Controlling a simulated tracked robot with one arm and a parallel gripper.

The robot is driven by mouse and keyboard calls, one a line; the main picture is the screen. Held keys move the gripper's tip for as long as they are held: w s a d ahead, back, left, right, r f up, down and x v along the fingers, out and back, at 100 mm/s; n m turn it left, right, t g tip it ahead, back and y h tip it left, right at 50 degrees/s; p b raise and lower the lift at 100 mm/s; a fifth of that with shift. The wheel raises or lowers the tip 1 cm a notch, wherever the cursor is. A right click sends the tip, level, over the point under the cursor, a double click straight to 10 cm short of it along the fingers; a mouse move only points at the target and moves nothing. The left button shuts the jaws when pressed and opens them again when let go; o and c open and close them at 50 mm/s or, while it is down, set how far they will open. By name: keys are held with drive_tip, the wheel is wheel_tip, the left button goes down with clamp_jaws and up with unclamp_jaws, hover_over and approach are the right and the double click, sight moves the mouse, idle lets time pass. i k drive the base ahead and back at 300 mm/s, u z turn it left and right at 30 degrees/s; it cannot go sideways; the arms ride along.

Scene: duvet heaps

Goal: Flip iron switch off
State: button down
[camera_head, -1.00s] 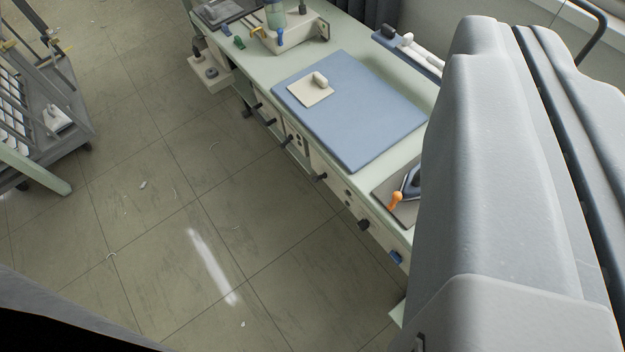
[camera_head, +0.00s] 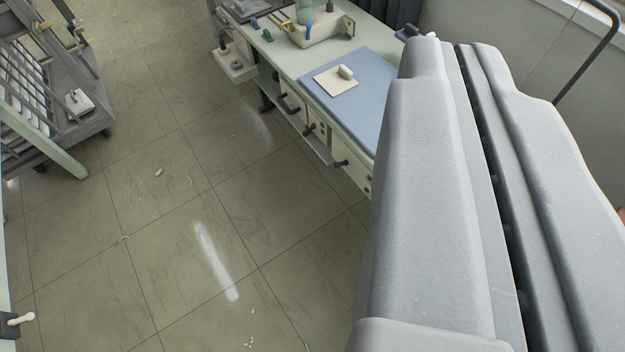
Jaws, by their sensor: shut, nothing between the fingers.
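The iron and its switch do not show now; my large grey gripper (camera_head: 455,42) covers the part of the bench where the iron stood in the earlier view. My gripper fills the right side of the view. Its two long grey jaws lie together with a dark seam between them, holding nothing visible. The pale green workbench (camera_head: 372,28) runs behind it, and the blue pad (camera_head: 378,75) on the bench is partly hidden by it. Whether the gripper touches the bench cannot be told.
A machine (camera_head: 320,30) stands at the bench's far end. Black handles (camera_head: 309,129) stick out along the bench front. A grey rack (camera_head: 85,128) stands at upper left. The tiled floor (camera_head: 150,220) between is mostly open.

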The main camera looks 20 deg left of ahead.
sight(336, 165)
drive_tip(key=u, duration=0.4)
drive_tip(key=k, duration=1)
drive_tip(key=u, duration=0.65)
drive_tip(key=i, duration=1.7)
drive_tip(key=z, duration=0.9)
drive_tip(key=i, duration=0.5)
drive_tip(key=z, duration=0.4)
